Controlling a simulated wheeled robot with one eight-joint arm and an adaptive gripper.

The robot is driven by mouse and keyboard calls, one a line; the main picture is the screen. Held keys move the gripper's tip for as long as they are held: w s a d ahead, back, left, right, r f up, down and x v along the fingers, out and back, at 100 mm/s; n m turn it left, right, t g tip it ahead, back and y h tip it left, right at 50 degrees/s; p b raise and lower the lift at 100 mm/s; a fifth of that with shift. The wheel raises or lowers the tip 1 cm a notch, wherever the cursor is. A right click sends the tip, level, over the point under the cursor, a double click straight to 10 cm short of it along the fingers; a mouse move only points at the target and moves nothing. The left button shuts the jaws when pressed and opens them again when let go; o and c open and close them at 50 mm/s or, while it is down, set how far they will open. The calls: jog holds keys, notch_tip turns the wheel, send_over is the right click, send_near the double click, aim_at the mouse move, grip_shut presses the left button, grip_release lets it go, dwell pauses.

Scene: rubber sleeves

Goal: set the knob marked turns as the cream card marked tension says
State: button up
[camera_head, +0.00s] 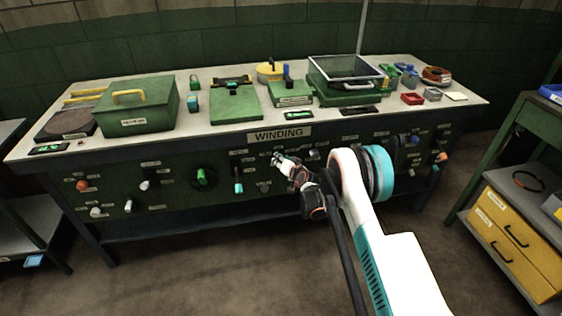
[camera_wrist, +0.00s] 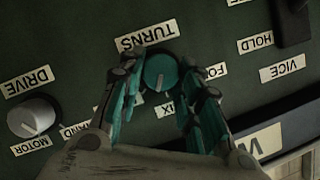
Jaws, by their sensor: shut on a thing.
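The teal knob (camera_wrist: 160,72) stands under the upside-down label TURNS (camera_wrist: 146,36) in the wrist view. Its pale pointer line runs down the picture from near its middle, towards a partly hidden label ending in IX (camera_wrist: 168,108). A label starting with FO (camera_wrist: 214,71) is to the knob's right, partly covered by a finger. My gripper (camera_wrist: 158,80) is shut on the knob, one finger on each side. In the head view my gripper (camera_head: 279,159) is at the panel below the WINDING sign, hiding the knob. A pale cream card (camera_head: 456,96) lies at the bench's right end; its writing is unreadable.
A grey knob marked DRIVE (camera_wrist: 34,116) is left in the wrist view, and a dark handle (camera_wrist: 291,22) is upper right. Several other knobs line the panel, including a green one (camera_head: 201,175). A green box (camera_head: 137,105) and trays stand on the bench top.

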jog(key=m+y, duration=0.2)
jog(key=m, duration=0.1)
jog(key=shift+d+f, duration=0.15)
jog(key=shift+m, duration=0.3)
dwell(0.4)
jog(key=o, duration=1.1)
jog(key=v, duration=1.2)
jog(key=shift+d+f, duration=0.1)
